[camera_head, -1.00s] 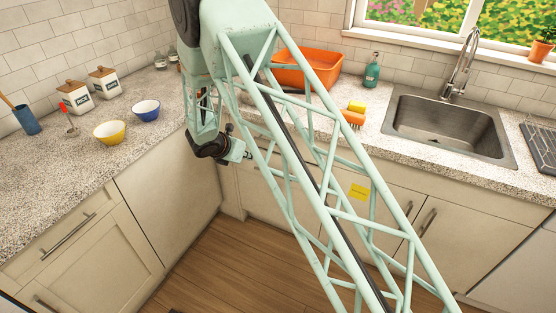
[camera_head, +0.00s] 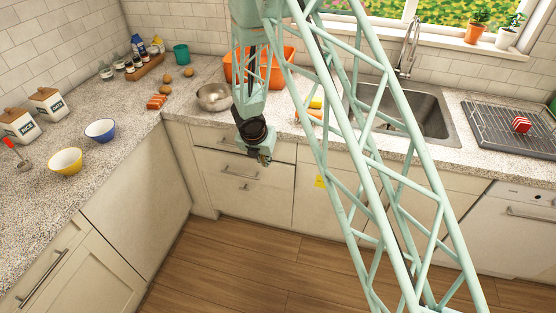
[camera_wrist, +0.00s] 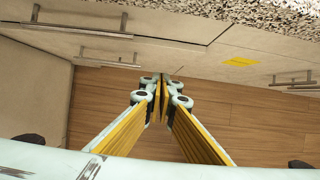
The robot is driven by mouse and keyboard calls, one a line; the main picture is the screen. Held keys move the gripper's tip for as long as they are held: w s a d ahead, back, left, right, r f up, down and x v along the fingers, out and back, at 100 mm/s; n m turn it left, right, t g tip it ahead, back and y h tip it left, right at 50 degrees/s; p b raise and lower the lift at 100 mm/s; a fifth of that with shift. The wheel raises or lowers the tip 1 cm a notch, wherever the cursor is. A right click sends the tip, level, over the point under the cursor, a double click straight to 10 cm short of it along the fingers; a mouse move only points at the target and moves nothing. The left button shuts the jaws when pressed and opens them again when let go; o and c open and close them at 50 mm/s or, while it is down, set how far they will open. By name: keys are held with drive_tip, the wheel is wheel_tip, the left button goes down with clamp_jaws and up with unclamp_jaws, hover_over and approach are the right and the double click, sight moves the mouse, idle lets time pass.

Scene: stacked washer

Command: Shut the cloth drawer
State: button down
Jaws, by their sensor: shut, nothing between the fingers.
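A stack of cream drawer fronts (camera_head: 265,190) with metal bar handles is set under the counter at the back. I cannot tell which one is the cloth drawer, or how far any front stands out. The drawer fronts also show at upper left in the wrist view (camera_wrist: 150,40), with their handles. My gripper (camera_head: 265,160) hangs before the upper part of this stack, pointing down and toward the camera. In the wrist view my gripper (camera_wrist: 161,98) is shut with its yellow-padded fingers together and empty, over the wooden floor. Contact with a front cannot be seen.
A yellow note (camera_head: 319,181) is on the cabinet front right of the drawers. A metal bowl (camera_head: 214,97) and an orange basin (camera_head: 285,70) stand on the counter above. The wooden floor (camera_head: 230,270) before the cabinets is clear.

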sight(272, 164)
drive_tip(key=shift+s+d, duration=0.15)
drive_tip(key=shift+d, duration=0.1)
idle(0.3)
drive_tip(key=shift+w+d+f, duration=0.45)
drive_tip(key=shift+w+f, duration=0.75)
drive_tip(key=shift+f, duration=0.3)
drive_tip(key=shift+w+d+f, duration=0.4)
drive_tip(key=shift+w+f, duration=0.85)
drive_tip(key=shift+f, duration=0.3)
drive_tip(key=shift+w+d+f, duration=0.45)
drive_tip(key=shift+w+f, duration=0.75)
drive_tip(key=shift+f, duration=0.3)
drive_tip(key=shift+w+d, duration=0.1)
drive_tip(key=shift+w, duration=0.1)
